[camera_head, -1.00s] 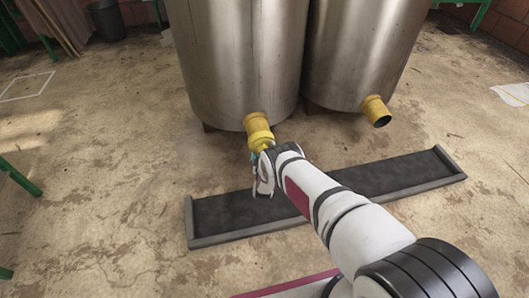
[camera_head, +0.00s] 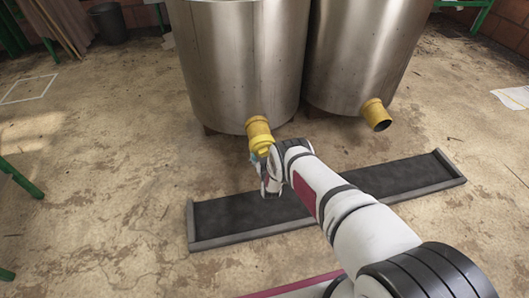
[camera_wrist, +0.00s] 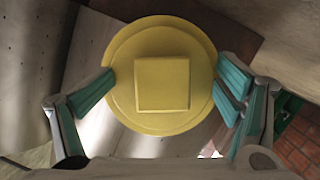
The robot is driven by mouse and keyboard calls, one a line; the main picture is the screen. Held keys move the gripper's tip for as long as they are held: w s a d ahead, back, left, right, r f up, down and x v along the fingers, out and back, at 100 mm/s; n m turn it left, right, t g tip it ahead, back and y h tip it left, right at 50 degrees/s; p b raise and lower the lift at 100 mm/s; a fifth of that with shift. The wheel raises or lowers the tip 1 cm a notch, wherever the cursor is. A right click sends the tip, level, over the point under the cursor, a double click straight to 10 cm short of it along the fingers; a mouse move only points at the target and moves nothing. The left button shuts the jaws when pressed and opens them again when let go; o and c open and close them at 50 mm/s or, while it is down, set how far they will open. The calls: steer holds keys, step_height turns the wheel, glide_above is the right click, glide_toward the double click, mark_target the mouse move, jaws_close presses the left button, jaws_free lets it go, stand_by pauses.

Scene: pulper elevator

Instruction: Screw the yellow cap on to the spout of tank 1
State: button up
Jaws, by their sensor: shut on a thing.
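The yellow cap (camera_wrist: 162,84) fills the middle of the wrist view, its square knob facing the camera. My gripper (camera_wrist: 167,87) is shut on it, with teal finger pads at its left and right edges. In the head view the cap (camera_head: 262,146) sits at the end of the yellow spout (camera_head: 257,127) of the left steel tank (camera_head: 245,60). My gripper (camera_head: 263,165) is just in front of that spout and partly hidden by my wrist. Whether the cap is threaded on cannot be told.
A second steel tank (camera_head: 360,50) stands to the right with an open yellow spout (camera_head: 376,114). A low dark tray (camera_head: 400,180) with a grey rim lies on the floor under my arm. Green legs (camera_head: 20,178) stand at the left.

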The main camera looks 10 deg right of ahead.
steer(key=m+y, duration=0.1)
steer(key=m+y+b, duration=0.1)
steer(key=m+y, duration=0.1)
steer(key=shift+w+a+r, duration=0.1)
steer(key=shift+w+a, duration=0.1)
steer(key=m+y, duration=0.2)
steer(key=m, duration=0.1)
steer(key=shift+r, duration=0.1)
steer(key=m+y, duration=0.2)
steer(key=shift+a+m+t, duration=0.1)
steer(key=shift+m+t, duration=0.3)
steer(key=shift+r, duration=0.1)
steer(key=shift+c, duration=0.2)
steer(key=o, duration=1.2)
steer(key=shift+s+f, duration=0.1)
steer(key=shift+f, duration=0.15)
steer(key=shift+s, duration=0.15)
steer(key=shift+s+d+f+p, duration=0.15)
steer(key=shift+s+p, duration=0.4)
steer(key=shift+s, duration=0.55)
steer(key=shift+s+d+f+p, duration=0.15)
steer(key=shift+s+p, duration=0.35)
steer(key=shift+s, duration=0.55)
